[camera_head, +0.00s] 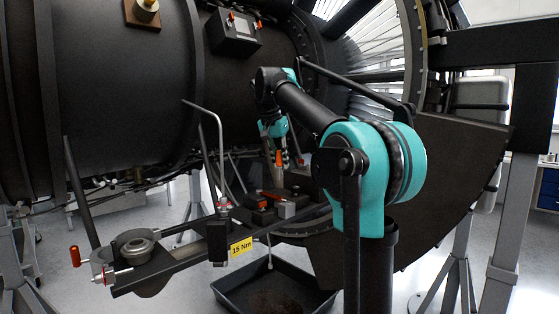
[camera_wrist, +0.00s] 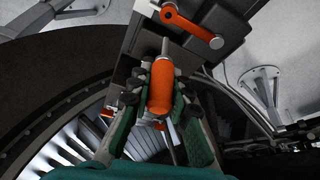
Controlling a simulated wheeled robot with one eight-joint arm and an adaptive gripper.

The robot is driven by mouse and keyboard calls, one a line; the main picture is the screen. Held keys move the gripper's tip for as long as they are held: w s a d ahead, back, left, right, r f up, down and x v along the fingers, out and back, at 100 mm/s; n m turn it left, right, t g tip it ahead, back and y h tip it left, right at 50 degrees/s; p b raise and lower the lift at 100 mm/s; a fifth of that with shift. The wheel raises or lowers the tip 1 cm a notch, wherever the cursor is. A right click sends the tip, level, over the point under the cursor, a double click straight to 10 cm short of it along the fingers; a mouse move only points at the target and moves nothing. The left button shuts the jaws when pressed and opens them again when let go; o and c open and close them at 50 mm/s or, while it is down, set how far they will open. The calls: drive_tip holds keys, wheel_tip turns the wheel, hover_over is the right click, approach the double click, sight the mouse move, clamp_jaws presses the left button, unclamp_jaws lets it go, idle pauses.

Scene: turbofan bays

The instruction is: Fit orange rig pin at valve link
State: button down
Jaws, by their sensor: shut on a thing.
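My gripper (camera_wrist: 160,85) is shut on an orange pin (camera_wrist: 161,92) with a thin metal tip, which points toward the top of the wrist view. In the head view my gripper (camera_head: 281,160) hangs above a dark bracket, with the orange pin (camera_head: 279,158) between its fingers. An orange lever (camera_wrist: 190,22) lies on the dark bracket beyond the pin tip, with a round silver end piece beside it. It also shows in the head view (camera_head: 273,196) below my gripper. It may be the valve link. The tip appears apart from the lever; any hole is hard to make out.
A silver block (camera_head: 287,210) sits on the bracket. A bent grey rod (camera_head: 217,140) stands left of my gripper. A yellow 15 Nm label (camera_head: 241,247), a red handle (camera_head: 75,256) and a round fitting (camera_head: 137,247) are lower left. A black tray (camera_head: 235,297) lies on the floor.

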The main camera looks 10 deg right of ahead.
drive_tip(key=shift+s+a, duration=0.1)
drive_tip(key=shift+s+a+r, duration=0.1)
drive_tip(key=shift+f, duration=2.65)
drive_tip(key=shift+f, duration=2.25)
idle(0.4)
drive_tip(key=c, duration=1.3)
unclamp_jaws()
drive_tip(key=shift+c, duration=0.2)
drive_tip(key=v, duration=1.2)
drive_tip(key=shift+s+f, duration=0.15)
drive_tip(key=shift+s, duration=0.1)
drive_tip(key=shift+a, duration=0.1)
